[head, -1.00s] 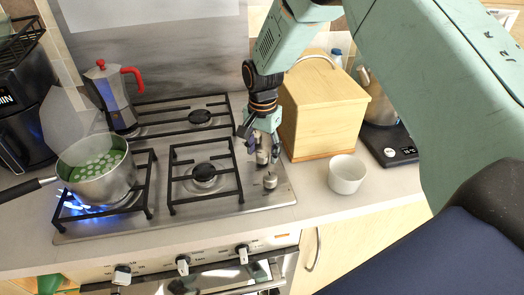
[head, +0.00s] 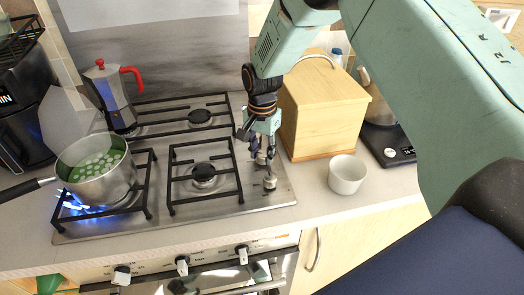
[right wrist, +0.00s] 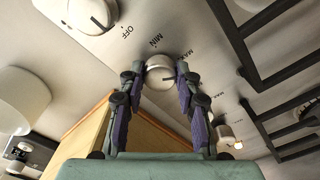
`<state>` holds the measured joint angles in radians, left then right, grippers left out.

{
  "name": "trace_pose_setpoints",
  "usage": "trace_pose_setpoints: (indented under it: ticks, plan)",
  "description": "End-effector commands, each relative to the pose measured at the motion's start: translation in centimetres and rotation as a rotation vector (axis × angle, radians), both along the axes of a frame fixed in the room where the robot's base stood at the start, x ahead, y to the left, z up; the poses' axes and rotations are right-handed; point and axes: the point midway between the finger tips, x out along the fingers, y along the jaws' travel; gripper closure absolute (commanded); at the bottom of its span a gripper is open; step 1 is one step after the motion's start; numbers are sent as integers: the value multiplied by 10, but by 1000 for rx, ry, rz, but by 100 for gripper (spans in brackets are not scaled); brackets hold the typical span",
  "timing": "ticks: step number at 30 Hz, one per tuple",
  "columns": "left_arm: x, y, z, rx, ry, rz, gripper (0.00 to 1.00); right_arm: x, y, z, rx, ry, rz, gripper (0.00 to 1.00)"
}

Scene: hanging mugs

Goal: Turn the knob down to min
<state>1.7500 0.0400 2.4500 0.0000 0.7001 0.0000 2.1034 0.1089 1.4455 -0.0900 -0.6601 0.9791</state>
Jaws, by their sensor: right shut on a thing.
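My right gripper (head: 262,158) reaches down at the right side of the steel hob (head: 225,215). In the right wrist view, its two fingertips (right wrist: 161,75) are closed on opposite sides of a round pale metal knob (right wrist: 158,66). OFF, MIN and MAX are printed on the steel near this knob. I cannot tell clearly which mark it points to. In the head view the fingers largely hide the held knob. A second knob (head: 270,182) stands free in front of it, and it also shows in the right wrist view (right wrist: 92,12). My left gripper is not in view.
A pot (head: 98,190) with green contents stands over a blue flame at left. A moka pot (head: 112,98) is at the back. A wooden box (head: 322,115) stands close right of my gripper, with a white bowl (head: 347,176) in front. Black grates (head: 176,192) lie left.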

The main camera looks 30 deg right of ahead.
Motion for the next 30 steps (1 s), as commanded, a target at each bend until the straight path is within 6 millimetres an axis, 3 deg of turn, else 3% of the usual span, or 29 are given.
trace_pose_setpoints:
  ticks: [14, 30]
  plan:
    - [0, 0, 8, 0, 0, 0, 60, 1, -1, 1, -1, -3, 118, 99]
    - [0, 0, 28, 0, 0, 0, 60, 2, -1, 2, -1, -5, 604, 99]
